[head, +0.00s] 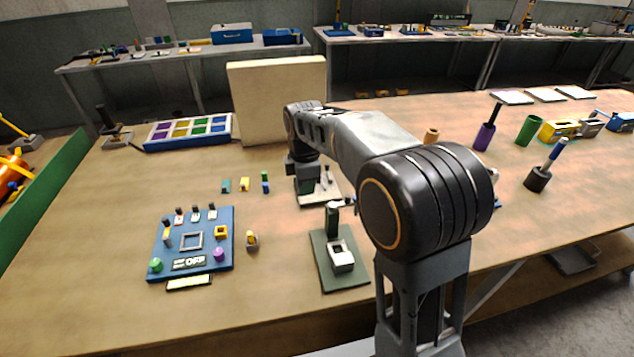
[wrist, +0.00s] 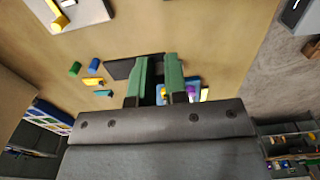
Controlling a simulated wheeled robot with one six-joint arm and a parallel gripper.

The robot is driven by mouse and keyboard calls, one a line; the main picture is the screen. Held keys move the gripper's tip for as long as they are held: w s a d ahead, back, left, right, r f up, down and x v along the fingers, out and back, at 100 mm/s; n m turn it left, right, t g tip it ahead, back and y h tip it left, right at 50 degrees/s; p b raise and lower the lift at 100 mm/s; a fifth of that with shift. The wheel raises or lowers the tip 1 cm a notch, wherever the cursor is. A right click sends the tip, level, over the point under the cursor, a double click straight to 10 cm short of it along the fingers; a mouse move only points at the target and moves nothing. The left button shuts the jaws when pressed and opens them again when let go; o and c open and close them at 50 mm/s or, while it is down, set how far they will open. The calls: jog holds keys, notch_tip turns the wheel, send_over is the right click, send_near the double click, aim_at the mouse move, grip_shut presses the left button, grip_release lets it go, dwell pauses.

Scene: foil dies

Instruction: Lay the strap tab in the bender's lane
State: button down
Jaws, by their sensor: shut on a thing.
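My gripper (head: 307,186) is low over the table behind my forearm, beside a pale plate with small upright parts (head: 328,184), which may be the bender. The pale plate shows at the top left of the wrist view (wrist: 88,14). In the wrist view my gripper's green fingers (wrist: 158,72) are close together and shut on a small piece, taken to be the strap tab; the piece itself is mostly hidden. I cannot tell where the bender's lane is.
A blue board with knobs (head: 207,262) is at the left. Small teal, yellow and blue-green pieces (head: 244,184) lie left of my gripper. A sectioned tray (head: 188,132) and an upright beige panel (head: 275,100) stand behind. Tubes and holders (head: 528,131) are at the right.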

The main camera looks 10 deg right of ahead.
jog(key=w+d+f+p, duration=0.2)
jog(key=w+d+f, duration=0.25)
jog(key=w, duration=0.25)
send_over(322, 197)
jog(key=f, duration=0.3)
jog(key=shift+s+a+f+p, duration=0.2)
jog(key=shift+s+f+p, duration=0.1)
jog(key=shift+s+f, duration=0.1)
jog(key=shift+w+d+f, duration=0.3)
jog(key=shift+w+f, duration=0.1)
jog(key=shift+f, duration=0.3)
notch_tip(322, 197, down, 3)
jog(key=shift+r, duration=0.1)
jog(key=shift+f, duration=0.65)
jog(key=c, duration=1.1)
grip_release()
jog(key=shift+c, duration=0.2)
